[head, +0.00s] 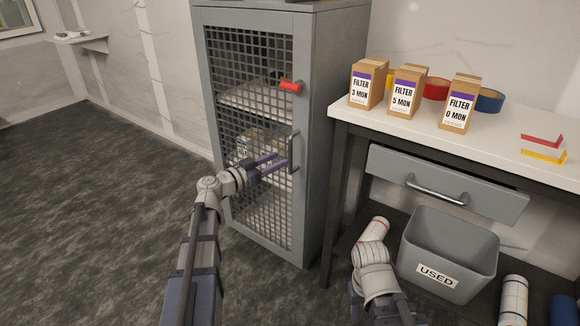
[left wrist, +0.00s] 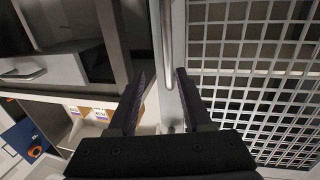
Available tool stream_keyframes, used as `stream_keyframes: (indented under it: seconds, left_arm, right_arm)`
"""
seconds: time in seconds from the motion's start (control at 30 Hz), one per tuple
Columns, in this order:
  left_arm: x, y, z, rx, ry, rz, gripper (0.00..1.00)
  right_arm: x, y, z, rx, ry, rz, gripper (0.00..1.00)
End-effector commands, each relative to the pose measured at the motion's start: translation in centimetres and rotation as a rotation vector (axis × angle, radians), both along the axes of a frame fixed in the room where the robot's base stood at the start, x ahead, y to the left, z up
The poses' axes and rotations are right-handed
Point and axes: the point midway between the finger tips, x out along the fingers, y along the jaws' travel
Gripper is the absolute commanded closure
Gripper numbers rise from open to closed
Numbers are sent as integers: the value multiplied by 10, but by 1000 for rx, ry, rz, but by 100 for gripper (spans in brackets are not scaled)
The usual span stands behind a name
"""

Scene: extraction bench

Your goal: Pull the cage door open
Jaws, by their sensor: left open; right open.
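The grey cage door (head: 262,215), with a dark mesh panel, looks closed on the cabinet; its mesh also shows in the left wrist view (left wrist: 255,75). My left gripper (head: 282,161) is open at the handle. In the left wrist view the handle (left wrist: 165,40) runs between the two dark fingertips (left wrist: 160,76); I cannot tell whether they touch it. Part of my right arm shows at the bottom of the head view, but no fingers of its gripper can be made out.
A white-topped bench (head: 495,128) stands right of the cabinet, with several filter boxes (head: 368,83) and tape rolls on it. Under it are a closed drawer (head: 470,190) and a grey USED bin (head: 450,240). The floor (head: 110,200) left of the cabinet is clear.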

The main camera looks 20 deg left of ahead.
Motion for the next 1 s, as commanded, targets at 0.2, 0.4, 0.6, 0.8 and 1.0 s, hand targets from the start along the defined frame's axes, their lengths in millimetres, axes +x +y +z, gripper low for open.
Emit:
stream_keyframes:
  seconds: [0.2,0.4,0.6,0.8,1.0]
  left_arm:
    - [3,13,0,-3,-31,29,50]
    - [18,4,1,-3,-30,23,50]
    - [45,-12,0,-3,-28,24,50]
    - [64,-24,0,-3,-28,25,50]
    - [69,-29,0,-3,-28,24,50]
  right_arm:
    - [0,0,-6,0,0,0,50]
    - [0,0,-5,0,0,0,50]
    - [0,0,-5,0,0,0,50]
    - [0,0,-5,0,0,0,50]
    - [0,0,-5,0,0,0,50]
